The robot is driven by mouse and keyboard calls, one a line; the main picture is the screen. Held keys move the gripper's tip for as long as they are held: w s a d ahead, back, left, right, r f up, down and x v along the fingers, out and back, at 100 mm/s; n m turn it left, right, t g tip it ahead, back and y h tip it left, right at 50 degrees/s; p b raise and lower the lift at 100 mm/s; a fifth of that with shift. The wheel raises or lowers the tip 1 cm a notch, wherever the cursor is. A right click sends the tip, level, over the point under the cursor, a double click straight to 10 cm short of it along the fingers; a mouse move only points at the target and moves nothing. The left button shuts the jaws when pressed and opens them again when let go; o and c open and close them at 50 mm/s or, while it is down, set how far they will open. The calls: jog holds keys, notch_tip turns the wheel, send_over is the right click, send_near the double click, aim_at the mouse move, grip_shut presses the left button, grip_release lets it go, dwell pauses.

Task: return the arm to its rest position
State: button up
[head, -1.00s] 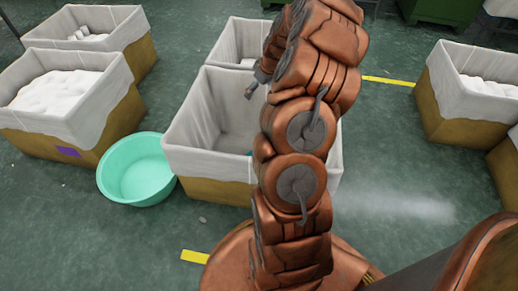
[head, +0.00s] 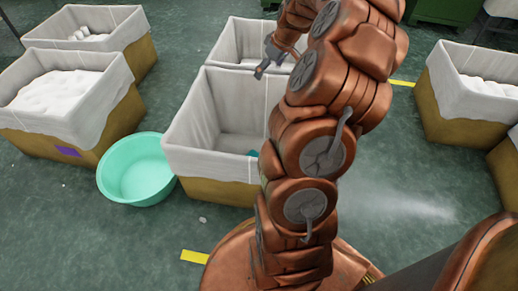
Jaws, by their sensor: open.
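My copper-coloured arm (head: 330,150) rises from the bottom middle of the head view and bends at the top. My gripper (head: 264,71), small and grey, hangs from its far end, open, with nothing visible in it. In the picture it lies over the back part of the near middle bin (head: 205,160), by the edge of the bin behind it (head: 236,42). How high it is above the bins I cannot tell. My arm hides the right side of the near middle bin.
A teal basin (head: 138,170) stands on the floor left of the middle bin. A teal bit (head: 253,153) shows inside that bin. Lined bins with white contents stand at left (head: 110,110) and right (head: 437,115). Green floor (head: 400,160) is open right of my arm.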

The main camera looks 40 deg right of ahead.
jog(key=shift+r, duration=0.1)
dwell(0.4)
jog(key=s+a+r+n+g+y+p, duration=0.1)
jog(key=s+a+r+p, duration=0.2)
jog(key=a+r+p, duration=0.75)
jog(key=s+a+r+g+p, duration=0.2)
jog(key=a+r+p, duration=0.5)
jog(key=a+r, duration=0.7)
jog(key=s+a+r+g+p, duration=0.1)
jog(key=s+a+r+p, duration=0.3)
jog(key=s+r+p, duration=0.1)
jog(key=s+a+r+m+g+h+p, duration=0.1)
jog(key=s+a+r+p, duration=0.4)
jog(key=s, duration=0.5)
jog(key=s+a+r+m+g+p, duration=0.1)
jog(key=s+a+r+p, duration=0.3)
jog(key=s+p, duration=0.4)
jog(key=shift+a+r, duration=0.15)
jog(key=shift+r, duration=0.55)
